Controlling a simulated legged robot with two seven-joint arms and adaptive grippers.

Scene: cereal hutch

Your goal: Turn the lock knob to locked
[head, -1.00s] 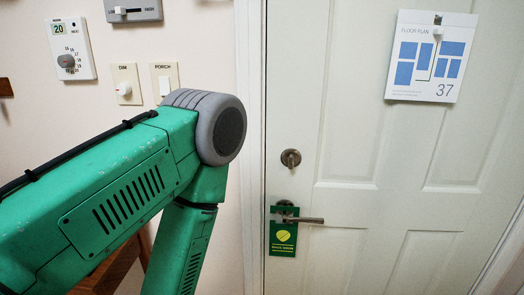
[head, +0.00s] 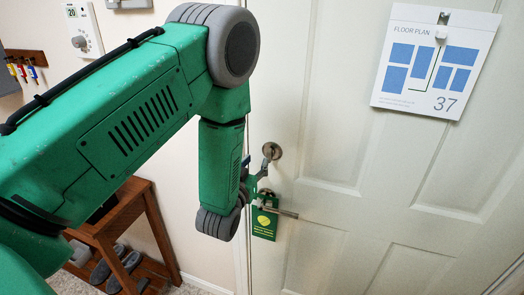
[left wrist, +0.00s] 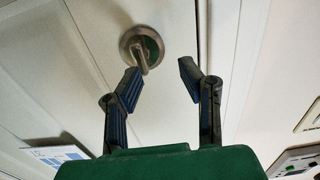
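The lock knob (head: 271,151) is a round metal rosette with a thumb turn, on the white door above the lever handle (head: 278,210). In the left wrist view the lock knob (left wrist: 143,48) shows at the top, with a green patch on its plate. My left gripper (head: 258,174) is just below and left of the knob in the head view. In the left wrist view my left gripper (left wrist: 160,76) is open and empty, its fingers pointing toward the knob. The left fingertip is close to the thumb turn; I cannot tell whether they touch. My right gripper is not in view.
A green tag (head: 264,224) hangs on the lever handle, close below the gripper. A floor plan sheet (head: 436,62) hangs on the upper door. A thermostat (head: 83,30) is on the wall, and a wooden shoe bench (head: 152,225) stands lower left.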

